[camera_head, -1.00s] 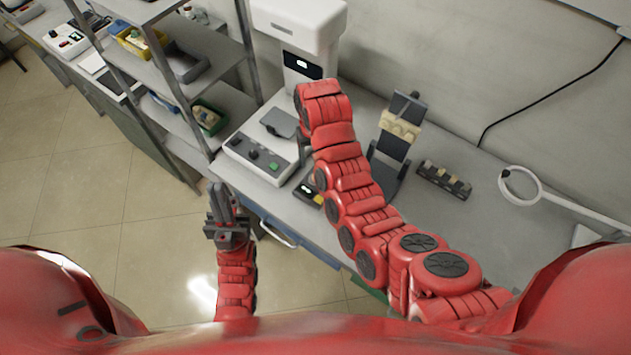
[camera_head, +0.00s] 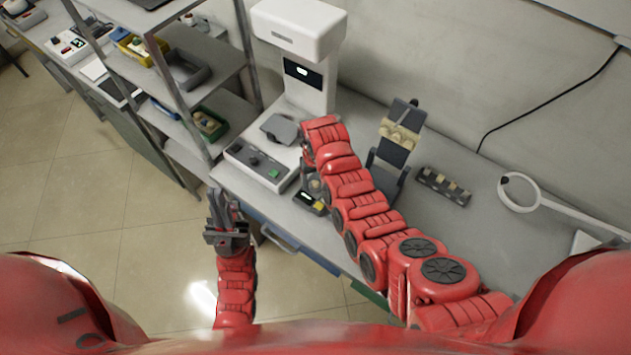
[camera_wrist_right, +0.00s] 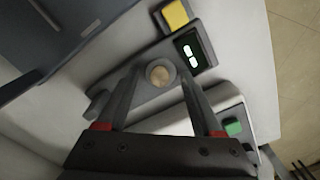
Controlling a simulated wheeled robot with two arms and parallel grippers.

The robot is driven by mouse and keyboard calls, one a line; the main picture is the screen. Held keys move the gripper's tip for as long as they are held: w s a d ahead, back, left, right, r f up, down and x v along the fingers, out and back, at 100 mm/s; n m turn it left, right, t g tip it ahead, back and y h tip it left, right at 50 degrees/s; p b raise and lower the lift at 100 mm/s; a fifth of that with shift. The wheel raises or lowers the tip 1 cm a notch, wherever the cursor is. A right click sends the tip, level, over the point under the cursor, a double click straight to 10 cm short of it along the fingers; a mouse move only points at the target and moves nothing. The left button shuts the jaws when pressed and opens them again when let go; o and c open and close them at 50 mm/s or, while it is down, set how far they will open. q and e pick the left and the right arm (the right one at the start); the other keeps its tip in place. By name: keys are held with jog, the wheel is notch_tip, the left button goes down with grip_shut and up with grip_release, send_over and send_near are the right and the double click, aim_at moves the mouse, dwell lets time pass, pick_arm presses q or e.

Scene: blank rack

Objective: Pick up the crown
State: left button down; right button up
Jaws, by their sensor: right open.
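A small round tan piece (camera_wrist_right: 160,74), which may be the crown, sits on a round seat of a small grey device (camera_wrist_right: 145,98) with a lit display. My right gripper (camera_wrist_right: 160,78) is open. Its two fingers appear on either side of the tan piece in the right wrist view; I cannot tell whether they touch it. In the head view the device (camera_head: 309,202) is partly covered by my right arm, which also hides most of the right gripper. My left gripper (camera_head: 224,208) hangs over the floor beside the bench, apart from the objects.
A white machine (camera_head: 262,160) with a green button stands left of the device. A tilted stand (camera_head: 397,140) and a small dark rack (camera_head: 444,186) are behind and right. A ring lamp (camera_head: 519,192) is at far right. Shelves (camera_head: 190,95) stand at left.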

grip_shut()
dwell(0.3)
jog(key=shift+w+r, duration=0.1)
